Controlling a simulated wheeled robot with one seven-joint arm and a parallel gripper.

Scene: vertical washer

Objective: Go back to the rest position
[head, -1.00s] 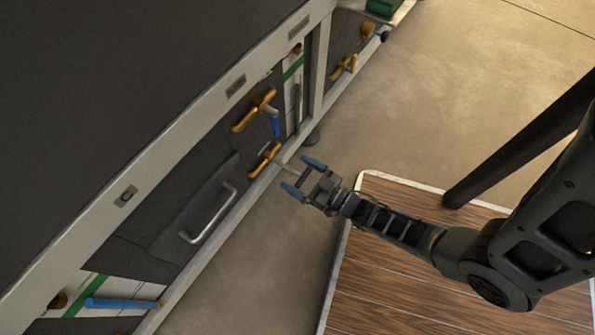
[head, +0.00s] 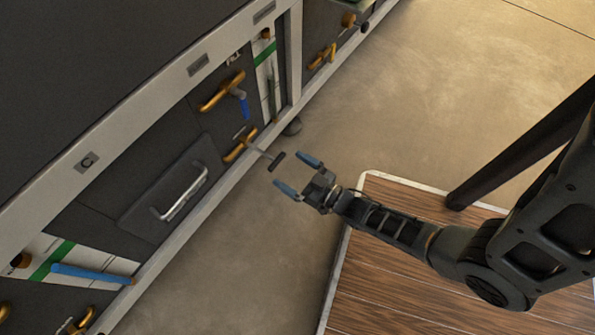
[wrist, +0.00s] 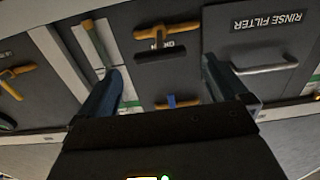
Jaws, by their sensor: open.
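My gripper (head: 297,174) is open and empty in the head view, its two blue-tipped fingers spread apart. It is held out in front of the washer's lower panel, a little away from a dark T-shaped handle (head: 276,160) that sticks out on a rod beside a yellow handle (head: 240,145). In the wrist view the gripper (wrist: 165,85) shows its two fingers far apart, with the washer panel beyond and nothing between them. My arm reaches in from the right of the head view.
The washer (head: 150,120) fills the left side, with a silver drawer handle (head: 183,193), a yellow handle with a blue lever (head: 222,92) and a blue bar (head: 92,273). Open floor (head: 265,245) lies between washer and wooden platform (head: 385,285).

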